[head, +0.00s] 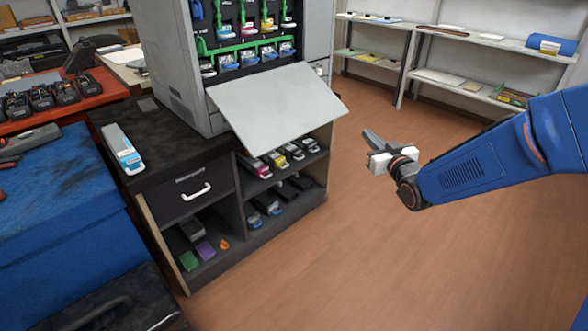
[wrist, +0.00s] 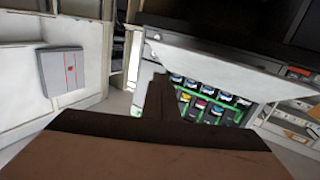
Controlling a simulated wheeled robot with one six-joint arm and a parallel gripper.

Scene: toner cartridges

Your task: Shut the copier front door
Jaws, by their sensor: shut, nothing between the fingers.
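The copier (head: 176,60) stands on a dark cabinet in the head view. Its pale front door (head: 275,105) hangs open, folded outward and sloping down over the cabinet front. Behind it, the bay shows rows of toner cartridges with coloured ends and green trim. My gripper (head: 370,136) is shut and empty, in the air to the right of the door and apart from it. In the wrist view, its dark fingers (wrist: 160,94) show in front of the open copier bay (wrist: 205,103).
The cabinet (head: 205,156) has a drawer and open shelves with spare cartridges below the door. A boxed cartridge (head: 123,149) lies on its top. A blue-covered table (head: 60,200) is at left, shelving (head: 480,90) at the back right. The floor (head: 400,260) is clear.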

